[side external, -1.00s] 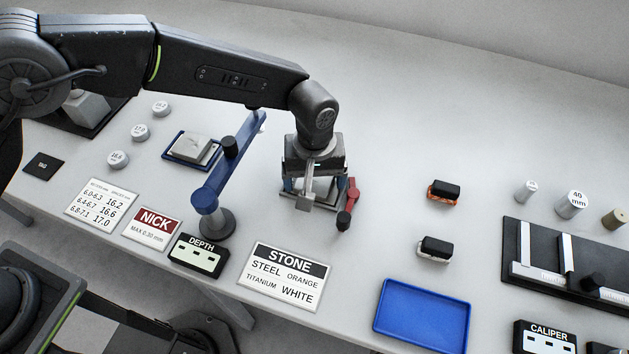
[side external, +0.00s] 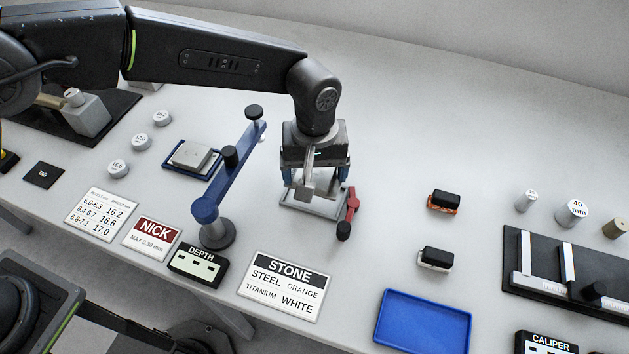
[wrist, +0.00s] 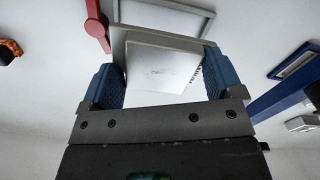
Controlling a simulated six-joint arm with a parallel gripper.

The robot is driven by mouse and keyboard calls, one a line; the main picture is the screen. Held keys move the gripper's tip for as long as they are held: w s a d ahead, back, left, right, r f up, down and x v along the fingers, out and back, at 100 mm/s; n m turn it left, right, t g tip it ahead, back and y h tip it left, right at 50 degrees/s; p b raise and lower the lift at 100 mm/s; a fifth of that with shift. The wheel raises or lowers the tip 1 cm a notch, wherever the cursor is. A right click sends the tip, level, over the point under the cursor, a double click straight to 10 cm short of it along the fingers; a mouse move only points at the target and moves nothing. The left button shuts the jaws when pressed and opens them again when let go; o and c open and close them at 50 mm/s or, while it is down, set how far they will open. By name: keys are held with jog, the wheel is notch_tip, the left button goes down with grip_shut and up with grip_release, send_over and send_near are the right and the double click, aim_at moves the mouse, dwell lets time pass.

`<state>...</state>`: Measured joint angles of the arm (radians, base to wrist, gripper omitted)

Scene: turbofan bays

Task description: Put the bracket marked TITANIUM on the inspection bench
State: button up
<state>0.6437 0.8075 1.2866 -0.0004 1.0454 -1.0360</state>
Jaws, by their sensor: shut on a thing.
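My gripper (side external: 313,180) is shut on a pale grey metal bracket (side external: 307,188). It holds the bracket just above a grey frame-like fixture (side external: 318,208) with a red clamp arm (side external: 352,203) at its right. In the wrist view the bracket (wrist: 160,68) sits between the two blue finger pads; dark lettering on its edge is too small to read. Another grey block (side external: 192,153) lies in a small blue-edged tray (side external: 177,170) to the left; I see no readable marking on it. The pale bench top (side external: 400,150) carries everything.
A blue depth gauge arm (side external: 230,170) on a round post stands close to the left of my gripper. Two dark-topped blocks (side external: 444,200) (side external: 434,257), an empty blue tray (side external: 424,322) and a caliper board (side external: 540,290) lie right. The back of the bench is clear.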

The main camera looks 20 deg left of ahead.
aim_at(314, 170)
notch_tip(314, 170, up, 5)
jog(key=shift+f, duration=0.1)
jog(key=shift+w+a+r, duration=0.1)
jog(key=shift+w+r, duration=0.15)
jog(key=shift+r, duration=0.05)
jog(key=w+a+r+m, duration=0.2)
jog(key=w+a+r, duration=0.1)
jog(key=w+a, duration=0.3)
jog(key=w+a+r+m, duration=0.1)
jog(key=w+a+r, duration=0.2)
jog(key=w+a, duration=0.3)
jog(key=shift+m, duration=0.8)
jog(key=s+a+f, duration=0.3)
jog(key=a, duration=0.5)
jog(key=s+a+f, duration=0.4)
jog(key=a, duration=0.4)
jog(key=s+a+f, duration=0.3)
jog(key=s+a, duration=0.1)
jog(key=a, duration=0.4)
jog(key=shift+a+f, duration=0.15)
jog(key=shift+f, duration=0.15)
